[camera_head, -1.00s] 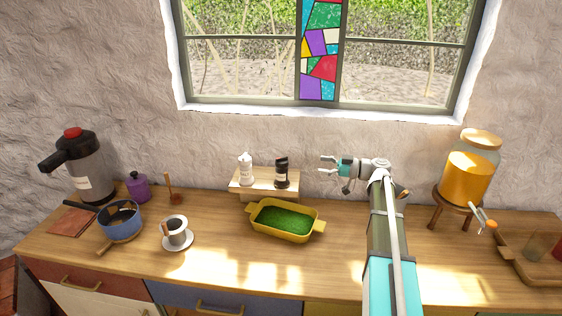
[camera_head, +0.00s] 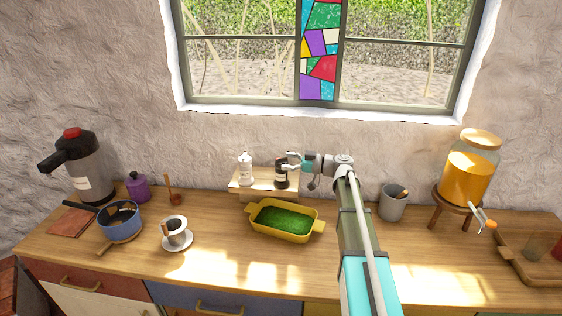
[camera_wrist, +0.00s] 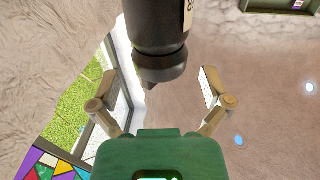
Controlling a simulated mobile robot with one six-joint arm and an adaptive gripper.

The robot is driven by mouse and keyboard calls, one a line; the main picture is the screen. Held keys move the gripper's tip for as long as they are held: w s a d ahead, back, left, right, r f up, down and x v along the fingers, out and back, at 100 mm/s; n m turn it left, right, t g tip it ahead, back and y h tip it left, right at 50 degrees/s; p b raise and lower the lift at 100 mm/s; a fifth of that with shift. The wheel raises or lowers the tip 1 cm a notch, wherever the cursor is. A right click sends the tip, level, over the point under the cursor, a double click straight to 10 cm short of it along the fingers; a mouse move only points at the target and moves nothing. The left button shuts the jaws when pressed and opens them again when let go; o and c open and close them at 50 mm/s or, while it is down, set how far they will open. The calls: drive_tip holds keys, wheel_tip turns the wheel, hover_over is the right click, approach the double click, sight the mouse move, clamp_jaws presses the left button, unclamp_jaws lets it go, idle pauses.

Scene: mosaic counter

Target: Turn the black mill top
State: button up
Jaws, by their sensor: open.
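The black mill (camera_head: 281,176) stands upright on a small wooden riser (camera_head: 262,190) against the wall. My gripper (camera_head: 291,161) is level with the mill's top, at its right side. In the wrist view the mill (camera_wrist: 156,25) comes in from the upper edge, with its rounded black top (camera_wrist: 163,66) lying between the two fingers. My gripper (camera_wrist: 158,84) is open there, with a gap visible on both sides of the top. The mill's lower body is out of the wrist view.
A white mill (camera_head: 245,169) stands left of the black one on the riser. A yellow dish (camera_head: 286,235) with green contents sits in front. A grey cup (camera_head: 393,203) and a juice dispenser (camera_head: 468,175) stand to the right. The window (camera_head: 320,60) is above.

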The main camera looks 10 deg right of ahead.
drive_tip(key=shift+x, duration=0.9)
drive_tip(key=c, duration=1.2)
drive_tip(key=shift+s+m+t+h, duration=0.1)
drive_tip(key=shift+m+t+h, duration=0.25)
drive_tip(key=shift+t, duration=0.25)
